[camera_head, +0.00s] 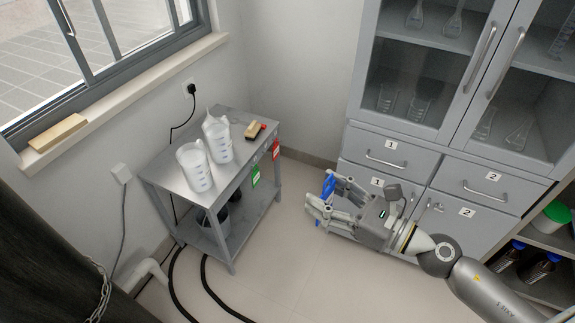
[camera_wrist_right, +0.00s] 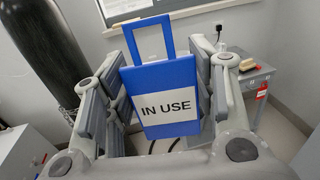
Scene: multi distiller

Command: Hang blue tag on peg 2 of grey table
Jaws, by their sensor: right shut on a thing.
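The blue tag (camera_head: 328,186) is in my right gripper (camera_head: 325,200), held in the air to the right of the grey table (camera_head: 213,184). In the right wrist view the blue tag (camera_wrist_right: 161,78) shows a white "IN USE" label and an open loop handle at its top, between the fingers of the right gripper (camera_wrist_right: 160,85). A green tag (camera_head: 255,175) and a red tag (camera_head: 276,149) hang on the table's right side. The red tag also shows in the right wrist view (camera_wrist_right: 262,94). The pegs are too small to tell apart. My left gripper is not in view.
Grey cabinets (camera_head: 398,160) with numbered doors are close behind the right gripper. Black hoses (camera_head: 205,283) lie on the floor. The floor between table and cabinets is clear.

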